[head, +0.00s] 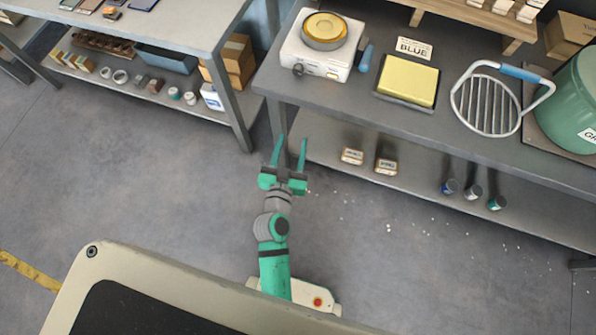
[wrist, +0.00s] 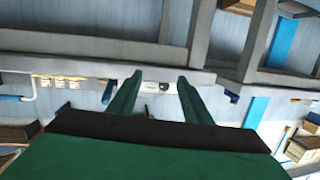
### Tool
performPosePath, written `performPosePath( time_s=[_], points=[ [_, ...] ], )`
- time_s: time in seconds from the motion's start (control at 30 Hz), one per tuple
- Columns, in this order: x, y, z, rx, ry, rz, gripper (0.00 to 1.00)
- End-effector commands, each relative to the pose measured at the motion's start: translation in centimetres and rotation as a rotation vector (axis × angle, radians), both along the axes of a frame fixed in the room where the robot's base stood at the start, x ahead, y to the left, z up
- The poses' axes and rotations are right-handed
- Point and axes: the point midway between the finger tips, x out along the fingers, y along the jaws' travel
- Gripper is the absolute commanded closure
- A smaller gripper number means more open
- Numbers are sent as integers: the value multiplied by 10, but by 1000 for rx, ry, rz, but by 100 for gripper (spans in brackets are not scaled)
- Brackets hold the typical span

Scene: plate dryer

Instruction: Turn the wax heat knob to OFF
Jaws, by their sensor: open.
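The wax heater (head: 318,48) is a white box with a round pot of yellow wax on top, at the left end of the grey bench. Its small dark knob (head: 298,69) is on the left of the front face; the setting it points to is too small to read. My gripper (head: 291,148) is open and empty, below and in front of the bench, well apart from the heater. In the wrist view, which looks upside down, the heater (wrist: 152,87) shows small between the open fingers (wrist: 160,80), with a dark spot that appears to be the knob (wrist: 164,87).
The grey bench (head: 275,82) has a front edge and a lower shelf (head: 330,172) near my gripper. Another table (head: 185,28) is at left. Open floor lies between.

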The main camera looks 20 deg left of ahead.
Motion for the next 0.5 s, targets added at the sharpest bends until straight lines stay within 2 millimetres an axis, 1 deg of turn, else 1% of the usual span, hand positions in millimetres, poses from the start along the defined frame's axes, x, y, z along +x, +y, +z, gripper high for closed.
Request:
performPosePath(
  time_s=[0.03, 0.2, 0.5],
  points=[
    [-8, -7, -4, -2, 11, -2, 55],
    [-32, -22, -13, -4, 39, 6, 55],
    [-75, -38, -18, -5, 70, 30, 55]
  ],
)
